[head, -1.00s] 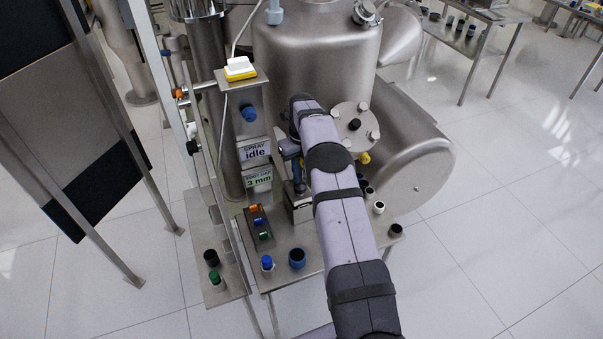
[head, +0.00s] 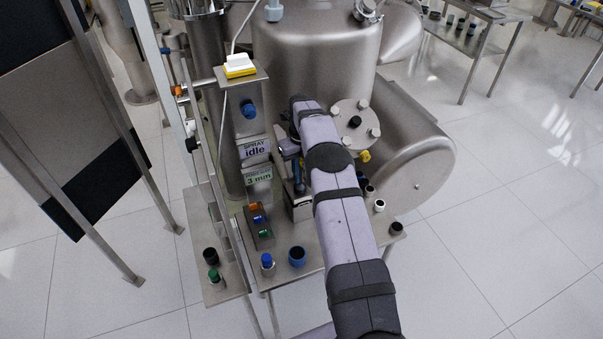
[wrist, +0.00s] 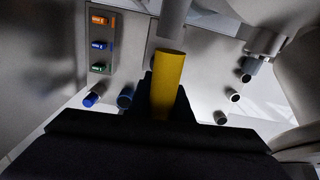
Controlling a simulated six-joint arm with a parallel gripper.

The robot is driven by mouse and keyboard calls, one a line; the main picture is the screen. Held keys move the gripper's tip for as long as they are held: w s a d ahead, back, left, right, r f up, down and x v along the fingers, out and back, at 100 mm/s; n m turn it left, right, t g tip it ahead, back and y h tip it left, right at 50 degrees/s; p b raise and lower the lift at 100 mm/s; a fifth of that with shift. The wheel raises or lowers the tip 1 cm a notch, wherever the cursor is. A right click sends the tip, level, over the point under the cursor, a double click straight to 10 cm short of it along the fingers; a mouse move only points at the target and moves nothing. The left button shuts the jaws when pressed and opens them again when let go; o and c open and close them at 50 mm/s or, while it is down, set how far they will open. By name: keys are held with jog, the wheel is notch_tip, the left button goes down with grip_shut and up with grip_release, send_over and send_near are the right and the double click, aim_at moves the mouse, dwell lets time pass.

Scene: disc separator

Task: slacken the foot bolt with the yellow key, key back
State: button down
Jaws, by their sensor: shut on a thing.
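In the wrist view, my gripper (wrist: 167,98) is shut on the yellow key (wrist: 169,70), whose yellow cylinder stands up between the dark fingers. A grey cylinder (wrist: 174,18) lies in line beyond the yellow end; I cannot tell whether they touch. In the head view my arm hides the gripper and most of what is under it. A small yellow piece (head: 365,156) shows just right of my arm; I cannot tell whether it is the key. I cannot make out the foot bolt. A green-lettered foot gap sign (head: 259,179) appears to read 3 mm.
A sign reading SPRAY idle (head: 255,150) hangs above it. A rack with orange, blue and green pieces (head: 259,226) sits on the steel bench. A blue cup (head: 297,257) and several dark cups stand near the edges. The steel vessel (head: 315,60) rises behind my arm.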

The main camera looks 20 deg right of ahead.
jog(key=n, duration=0.6)
jog(key=shift+w+d+r, duration=0.15)
jog(key=shift+d, duration=0.15)
jog(key=shift+n, duration=0.5)
jog(key=n, duration=0.4)
jog(key=shift+w+d+n, duration=0.15)
jog(key=shift+w+n, duration=0.05)
jog(key=shift+n, duration=1.2)
jog(key=n, duration=0.3)
jog(key=shift+w, duration=0.2)
jog(key=n, duration=0.4)
